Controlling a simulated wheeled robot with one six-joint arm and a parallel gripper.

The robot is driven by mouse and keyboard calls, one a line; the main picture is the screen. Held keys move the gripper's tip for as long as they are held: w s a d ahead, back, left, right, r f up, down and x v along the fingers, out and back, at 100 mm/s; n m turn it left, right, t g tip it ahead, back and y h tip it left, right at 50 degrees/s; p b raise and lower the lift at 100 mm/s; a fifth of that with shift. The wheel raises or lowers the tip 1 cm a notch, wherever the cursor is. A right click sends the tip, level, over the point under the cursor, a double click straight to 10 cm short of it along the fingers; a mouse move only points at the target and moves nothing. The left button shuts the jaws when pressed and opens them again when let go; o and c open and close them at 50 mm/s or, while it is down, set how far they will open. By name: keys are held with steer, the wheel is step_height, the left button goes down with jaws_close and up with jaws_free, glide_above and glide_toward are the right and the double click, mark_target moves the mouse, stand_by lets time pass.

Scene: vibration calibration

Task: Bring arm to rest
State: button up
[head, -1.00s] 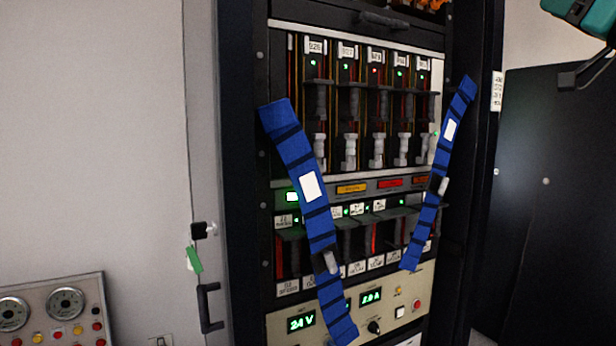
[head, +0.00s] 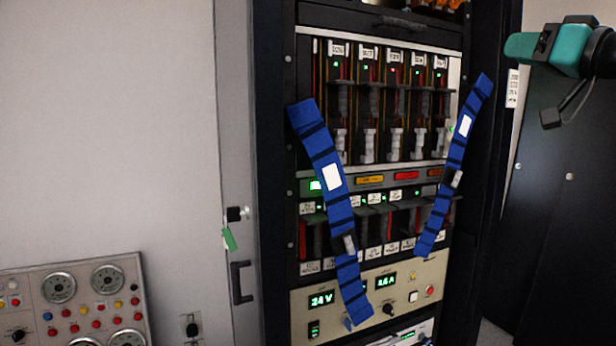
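Part of my teal and black arm (head: 560,50) shows at the upper right, in front of a dark cabinet and to the right of the equipment rack (head: 272,180). A thin black piece with a small block at its end hangs below the teal part. No fingertips of my gripper can be made out, and the arm runs out of the frame at the right. The arm appears clear of the rack. The rest of it is hidden.
Two blue straps, left (head: 322,160) and right (head: 464,130), hang slanted across the rack's modules. A power supply (head: 370,290) with green displays is below. A gauge panel (head: 75,310) stands at lower left. A dark cabinet (head: 560,220) is at right.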

steer(key=s+a+f+g+p, duration=0.1)
steer(key=s+a+f+g, duration=0.15)
steer(key=a+f, duration=0.35)
steer(key=s+a+f+n+g+p, duration=0.1)
steer(key=a+f+g, duration=0.3)
steer(key=a+f, duration=0.25)
steer(key=s+a+f+g+p, duration=0.1)
steer(key=s+a+f+g, duration=0.1)
steer(key=a+f+g, duration=0.4)
steer(key=s+a+f+n+g+h+p, duration=0.1)
steer(key=s+a+f+g+h, duration=0.1)
steer(key=s+f, duration=0.5)
steer(key=s+a+f+n+g+h, duration=0.1)
steer(key=s+f+g, duration=0.3)
steer(key=s, duration=1)
step_height(320, 180, down, 3)
steer(key=shift+a+r+n+h+p, duration=0.15)
steer(key=shift+a+n+h+p, duration=0.3)
steer(key=shift+a, duration=0.35)
steer(key=shift+s+g, duration=0.1)
steer(key=shift+g, duration=0.15)
